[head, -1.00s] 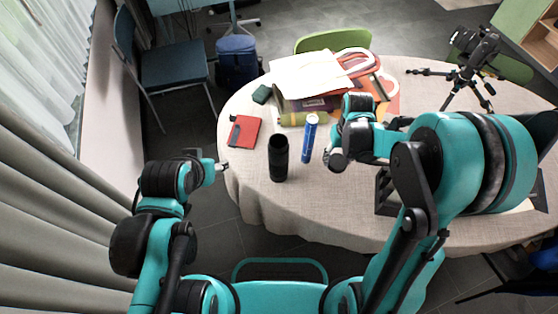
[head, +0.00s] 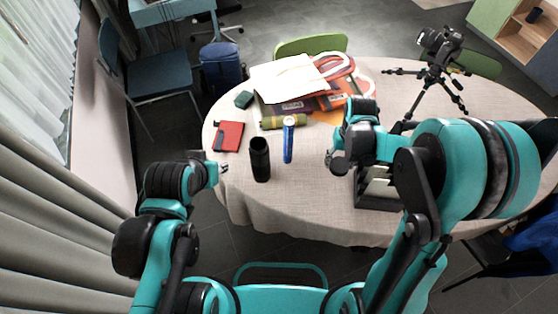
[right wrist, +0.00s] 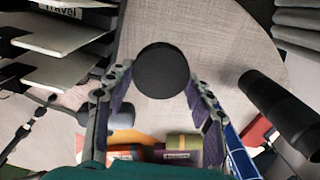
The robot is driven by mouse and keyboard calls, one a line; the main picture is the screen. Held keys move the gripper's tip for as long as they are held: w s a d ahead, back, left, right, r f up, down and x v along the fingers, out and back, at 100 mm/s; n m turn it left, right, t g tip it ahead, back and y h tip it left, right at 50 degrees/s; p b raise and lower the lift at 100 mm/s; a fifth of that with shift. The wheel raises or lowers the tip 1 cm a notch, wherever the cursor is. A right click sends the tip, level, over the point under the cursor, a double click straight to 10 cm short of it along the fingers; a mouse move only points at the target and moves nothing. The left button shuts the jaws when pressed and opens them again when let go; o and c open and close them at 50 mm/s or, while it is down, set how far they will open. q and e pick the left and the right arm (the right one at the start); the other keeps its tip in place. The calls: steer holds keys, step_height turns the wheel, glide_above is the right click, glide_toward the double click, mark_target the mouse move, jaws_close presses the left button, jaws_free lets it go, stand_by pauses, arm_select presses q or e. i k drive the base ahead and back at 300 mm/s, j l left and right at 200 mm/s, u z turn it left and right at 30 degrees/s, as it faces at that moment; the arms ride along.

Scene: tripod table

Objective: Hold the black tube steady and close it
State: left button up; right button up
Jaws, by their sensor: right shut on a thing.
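The black tube (head: 260,160) stands upright near the table's front left edge, its dark top end up. It also shows at the right of the right wrist view (right wrist: 285,118). My right gripper (head: 338,162) is over the table, to the right of the tube and apart from it. It is shut on a round black cap (right wrist: 162,70), seen face-on between its fingers in the right wrist view; the cap is hard to make out in the head view. My left gripper (head: 222,163) is at the table's left edge, left of the tube, with its fingertips apart and nothing between them.
A blue cylinder (head: 288,140) stands between the tube and my right gripper. A red notebook (head: 228,136) lies behind the tube on the left. An olive roll (head: 284,122) and a bag with papers (head: 290,78) lie behind. A black tray rack (head: 375,190) stands at right.

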mark_target(259, 148)
steer(key=k+l+z, duration=0.1)
steer(key=l, duration=0.2)
steer(key=k+l+z, duration=0.1)
steer(key=k+l, duration=0.3)
steer(key=l, duration=0.15)
steer(key=k+l, duration=0.15)
steer(key=l, duration=0.2)
steer(key=k+l, duration=0.15)
steer(key=l, duration=0.15)
